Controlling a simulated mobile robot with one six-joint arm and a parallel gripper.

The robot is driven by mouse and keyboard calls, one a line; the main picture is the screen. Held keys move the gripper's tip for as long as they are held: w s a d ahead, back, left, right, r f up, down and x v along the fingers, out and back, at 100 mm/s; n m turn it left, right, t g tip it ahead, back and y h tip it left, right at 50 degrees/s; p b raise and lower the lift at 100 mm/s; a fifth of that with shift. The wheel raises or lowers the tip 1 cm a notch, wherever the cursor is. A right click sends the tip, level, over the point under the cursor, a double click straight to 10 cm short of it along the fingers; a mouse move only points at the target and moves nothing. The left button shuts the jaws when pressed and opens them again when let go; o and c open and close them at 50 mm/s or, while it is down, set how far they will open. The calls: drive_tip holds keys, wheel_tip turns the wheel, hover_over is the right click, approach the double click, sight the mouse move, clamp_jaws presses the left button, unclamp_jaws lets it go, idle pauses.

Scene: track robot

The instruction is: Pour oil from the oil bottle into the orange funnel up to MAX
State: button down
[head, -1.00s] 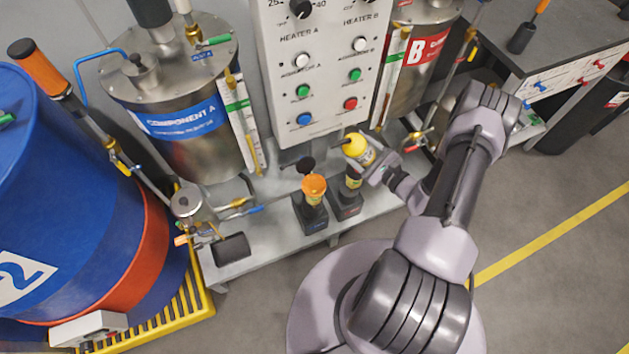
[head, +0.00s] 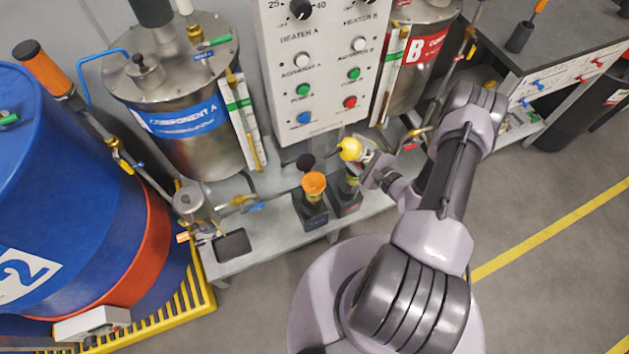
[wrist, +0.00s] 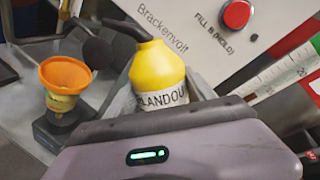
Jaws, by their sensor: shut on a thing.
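The yellow oil bottle (head: 350,149) is in my gripper (head: 366,160), to the upper right of the orange funnel (head: 313,184). In the wrist view the bottle (wrist: 158,75) shows its yellow shoulder and a white label; its dark neck points up and left. My gripper's jaws (wrist: 165,98) are shut on the bottle, one on each side of it. The funnel (wrist: 65,76) sits upright on a small dark unit with a yellowish part below its cone, left of the bottle and apart from it. No oil stream shows. I cannot make out a MAX mark.
A second dark unit (head: 346,197) stands right beside the funnel's unit on the grey bench (head: 268,235). The control panel (head: 318,70) rises close behind. The Component A tank (head: 185,110) and blue drum (head: 70,190) stand left. A black knob is behind the funnel.

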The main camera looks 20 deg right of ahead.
drive_tip(key=shift+f+n+h, duration=0.4)
drive_tip(key=shift+f+n, duration=0.5)
drive_tip(key=shift+f, duration=0.15)
idle(0.4)
wheel_tip(320, 180, up, 4)
drive_tip(key=m+y, duration=0.1)
drive_tip(key=m, duration=0.1)
drive_tip(key=shift+f+m+p, duration=0.15)
drive_tip(key=shift+m+p, duration=0.2)
drive_tip(key=shift+m, duration=0.05)
drive_tip(key=shift+f+m+b, duration=0.1)
drive_tip(key=shift+m+b, duration=0.65)
drive_tip(key=shift+m, duration=0.05)
drive_tip(key=shift+d+m+y+b, duration=0.25)
drive_tip(key=shift+m+y+b, duration=0.15)
drive_tip(key=shift+b, duration=0.1)
drive_tip(key=shift+d+m+t+b, duration=0.3)
drive_tip(key=shift+m+t+b, duration=0.1)
drive_tip(key=shift+m, duration=0.3)
drive_tip(key=m+b, duration=0.1)
drive_tip(key=m+y+b, duration=0.1)
drive_tip(key=b, duration=0.1)
drive_tip(key=shift+d+f+m+t, duration=0.2)
drive_tip(key=shift+d+m+t, duration=0.1)
drive_tip(key=shift+d+m, duration=0.1)
drive_tip(key=shift+w+d+m+b, duration=0.1)
drive_tip(key=shift+m+b, duration=0.25)
drive_tip(key=shift+m, duration=0.35)
drive_tip(key=shift+r, duration=0.1)
